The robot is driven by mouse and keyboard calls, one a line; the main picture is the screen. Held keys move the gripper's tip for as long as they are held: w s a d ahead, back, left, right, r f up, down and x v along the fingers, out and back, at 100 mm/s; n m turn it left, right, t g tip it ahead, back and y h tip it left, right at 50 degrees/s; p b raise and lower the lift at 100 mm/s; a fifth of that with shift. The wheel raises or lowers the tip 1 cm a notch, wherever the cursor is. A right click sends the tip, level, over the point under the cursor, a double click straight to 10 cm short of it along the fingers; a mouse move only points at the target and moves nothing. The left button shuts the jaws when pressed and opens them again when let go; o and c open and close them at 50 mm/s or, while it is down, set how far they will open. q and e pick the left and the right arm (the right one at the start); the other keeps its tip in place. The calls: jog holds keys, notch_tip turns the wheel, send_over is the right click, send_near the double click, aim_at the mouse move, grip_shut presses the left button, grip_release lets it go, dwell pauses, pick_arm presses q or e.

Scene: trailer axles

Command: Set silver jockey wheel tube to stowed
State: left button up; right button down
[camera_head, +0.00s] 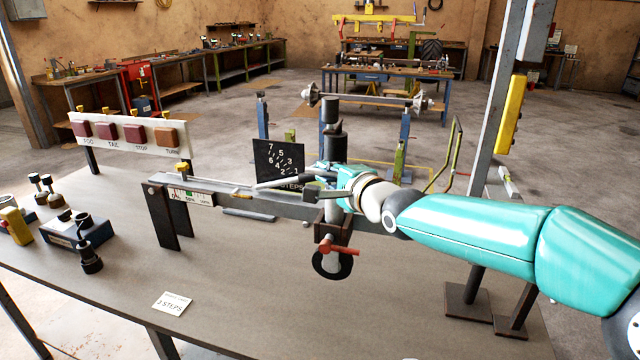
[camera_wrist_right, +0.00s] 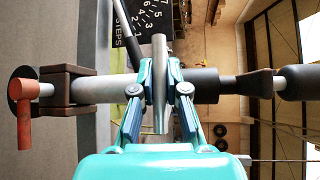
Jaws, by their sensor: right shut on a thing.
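The silver jockey wheel tube (camera_head: 336,236) stands upright through a dark brown clamp at the drawbar, with a dark upper section above. In the right wrist view the silver tube (camera_wrist_right: 100,89) runs across the picture. A red handle (camera_head: 338,247) sits low on it, in front of the dark wheel (camera_head: 325,267). My right gripper (camera_head: 318,187) is at the tube's upper part. In the wrist view its fingers (camera_wrist_right: 160,88) are shut on a short silver bar (camera_wrist_right: 160,48) that crosses in front of the tube. My left gripper is not in view.
The grey drawbar (camera_head: 230,196) carries a small percent scale. A black numbered dial (camera_head: 278,162) stands behind it. A panel of red lamps (camera_head: 125,133) and a blue box (camera_head: 78,232) are at the left. A card (camera_head: 172,303) lies on otherwise clear front tabletop. A grey post stands at the right.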

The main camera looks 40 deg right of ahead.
notch_tip(320, 180, up, 4)
jog(key=shift+r+p, duration=0.15)
jog(key=shift+p, duration=0.7)
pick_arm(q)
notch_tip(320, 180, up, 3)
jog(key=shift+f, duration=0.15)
pick_arm(e)
jog(key=c, duration=1.2)
grip_release()
jog(key=shift+f, duration=0.2)
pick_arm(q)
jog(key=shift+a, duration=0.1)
pick_arm(e)
jog(key=shift+f, duration=0.1)
jog(key=shift+s, duration=0.25)
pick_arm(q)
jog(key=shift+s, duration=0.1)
pick_arm(e)
jog(key=s, duration=0.3)
jog(key=s+a+r, duration=0.1)
jog(key=s, duration=0.3)
jog(key=s+a, duration=0.1)
jog(key=s, duration=0.3)
jog(key=shift+s+r, duration=0.1)
jog(key=shift+r, duration=0.1)
